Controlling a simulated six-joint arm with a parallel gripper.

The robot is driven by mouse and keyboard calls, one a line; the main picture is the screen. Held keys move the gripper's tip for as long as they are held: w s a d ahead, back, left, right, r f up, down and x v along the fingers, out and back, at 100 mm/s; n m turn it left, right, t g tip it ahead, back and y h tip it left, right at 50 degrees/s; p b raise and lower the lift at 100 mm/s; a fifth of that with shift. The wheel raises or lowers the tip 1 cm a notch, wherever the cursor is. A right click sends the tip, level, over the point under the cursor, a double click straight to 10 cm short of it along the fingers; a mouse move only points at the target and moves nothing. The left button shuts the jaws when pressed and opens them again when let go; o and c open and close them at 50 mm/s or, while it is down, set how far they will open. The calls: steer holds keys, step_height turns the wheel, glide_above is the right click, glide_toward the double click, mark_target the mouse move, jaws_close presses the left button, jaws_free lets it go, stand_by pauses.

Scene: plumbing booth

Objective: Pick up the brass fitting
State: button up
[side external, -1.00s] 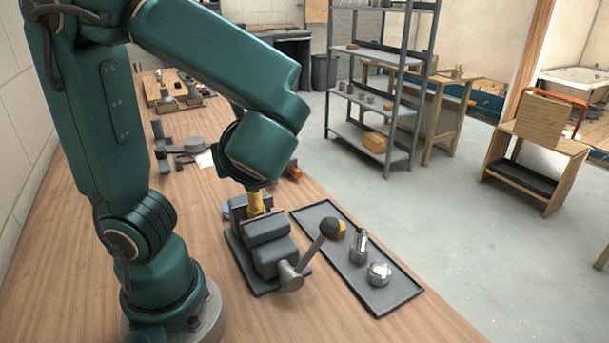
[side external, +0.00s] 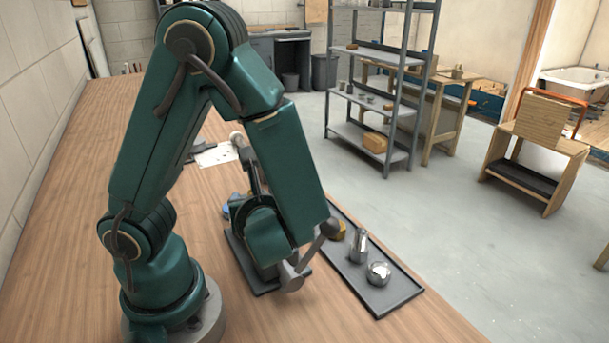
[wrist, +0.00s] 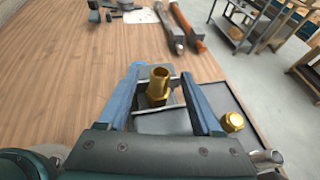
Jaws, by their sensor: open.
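The brass fitting (wrist: 158,86), a gold-coloured hollow piece, stands upright at the jaws of the grey vise (wrist: 163,121) in the wrist view. My gripper (wrist: 160,98) is open, with one blue-grey finger on each side of the fitting. There are visible gaps between the fingers and the fitting, so it is not gripped. In the side view my arm hides the fitting and most of the vise; part of the vise base (side external: 240,255) shows below my arm. A second brass piece (wrist: 232,121) lies on the dark tray, outside my right finger.
The dark tray (side external: 379,302) beside the vise carries a shiny metal bottle-shaped part (side external: 359,246) and a rounded metal part (side external: 378,273). The vise's lever with its dark knob (side external: 331,227) reaches over the tray edge. Two long tools lie beyond the vise. The bench's left side is clear.

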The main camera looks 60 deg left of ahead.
steer(key=shift+x, duration=1.05)
jaws_close()
steer(key=shift+r, duration=0.15)
